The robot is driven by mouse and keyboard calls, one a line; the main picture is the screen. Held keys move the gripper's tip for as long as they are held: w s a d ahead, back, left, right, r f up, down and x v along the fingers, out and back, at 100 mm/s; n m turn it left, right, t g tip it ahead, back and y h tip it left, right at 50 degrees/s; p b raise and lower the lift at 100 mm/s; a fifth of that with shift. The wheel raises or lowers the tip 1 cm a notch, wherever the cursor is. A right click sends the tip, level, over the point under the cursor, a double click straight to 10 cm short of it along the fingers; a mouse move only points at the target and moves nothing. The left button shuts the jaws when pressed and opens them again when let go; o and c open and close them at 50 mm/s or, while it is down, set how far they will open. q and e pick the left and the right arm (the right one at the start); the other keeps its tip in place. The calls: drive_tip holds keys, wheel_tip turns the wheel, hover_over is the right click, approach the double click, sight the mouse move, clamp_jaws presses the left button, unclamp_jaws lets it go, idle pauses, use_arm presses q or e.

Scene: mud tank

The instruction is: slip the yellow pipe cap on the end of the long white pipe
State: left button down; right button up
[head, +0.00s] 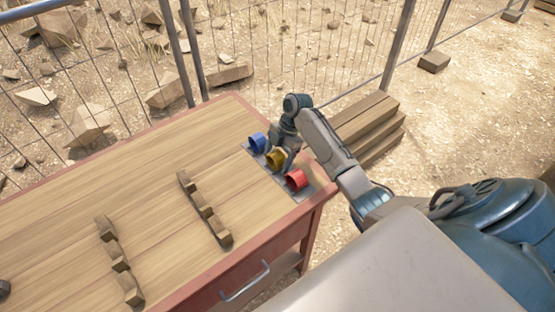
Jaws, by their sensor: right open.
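The yellow cap (275,159) sits on a grey strip (262,175) at the right end of the table, between the blue cap (257,142) and the red cap (296,179). My right gripper (288,157) is open, pointing down just right of the yellow cap and close to it. I cannot tell whether its fingers touch the cap. The caps' open ends face toward the left of the picture. No long white pipe shows in this view.
Two notched wooden racks, one nearer the caps (205,208) and one further left (120,260), stand on the wooden table (160,180). The tabletop between them is clear. A wire fence (130,75) runs behind. Stacked planks (366,125) lie beyond the right end.

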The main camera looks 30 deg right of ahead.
sight(277, 153)
drive_tip(key=shift+c, duration=0.2)
drive_tip(key=c, duration=0.7)
wheel_tip(277, 153, up, 8)
drive_tip(key=p, duration=0.7)
drive_tip(key=shift+r, duration=0.1)
